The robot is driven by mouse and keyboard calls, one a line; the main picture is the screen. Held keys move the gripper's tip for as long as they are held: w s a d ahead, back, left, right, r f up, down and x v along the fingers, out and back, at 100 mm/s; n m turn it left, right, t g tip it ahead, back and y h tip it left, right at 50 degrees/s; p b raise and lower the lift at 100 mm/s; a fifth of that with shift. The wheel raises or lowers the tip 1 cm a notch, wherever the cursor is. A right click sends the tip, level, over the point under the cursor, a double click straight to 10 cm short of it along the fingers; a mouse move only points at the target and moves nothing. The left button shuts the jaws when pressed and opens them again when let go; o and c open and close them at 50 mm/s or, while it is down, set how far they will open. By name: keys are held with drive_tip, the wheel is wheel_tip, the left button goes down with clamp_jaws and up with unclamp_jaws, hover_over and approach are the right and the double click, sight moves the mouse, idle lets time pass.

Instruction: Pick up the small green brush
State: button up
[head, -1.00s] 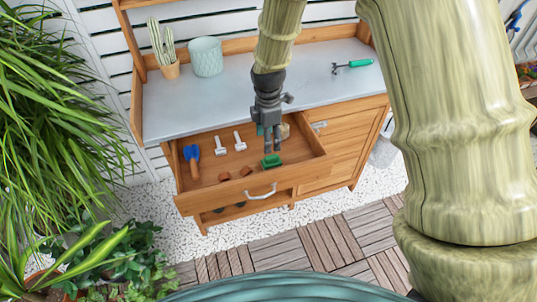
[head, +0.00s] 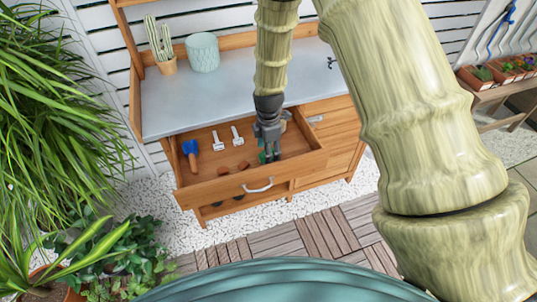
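The small green brush (head: 262,157) lies in the right part of the open drawer (head: 225,188), mostly hidden behind my gripper. Only bits of its green show beside the fingers. My gripper (head: 271,158) points down into the drawer with its fingertips at the brush. The fingers look slightly apart, but I cannot tell whether they touch the brush or are closed on it.
The drawer also holds a blue-headed tool (head: 190,150), two white tools (head: 218,141) and small brown pieces (head: 224,170). A beige item (head: 286,115) lies beside my gripper. A cactus pot (head: 167,65) and a pale green pot (head: 202,53) stand on the worktop (head: 190,105).

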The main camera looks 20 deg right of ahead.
drive_tip(key=shift+f, duration=1.05)
drive_tip(key=c, duration=1.2)
drive_tip(key=shift+r, duration=0.1)
drive_tip(key=shift+r+b, duration=1)
drive_tip(key=shift+r, duration=3.9)
drive_tip(key=shift+o, duration=1.4)
drive_tip(key=shift+c, duration=0.4)
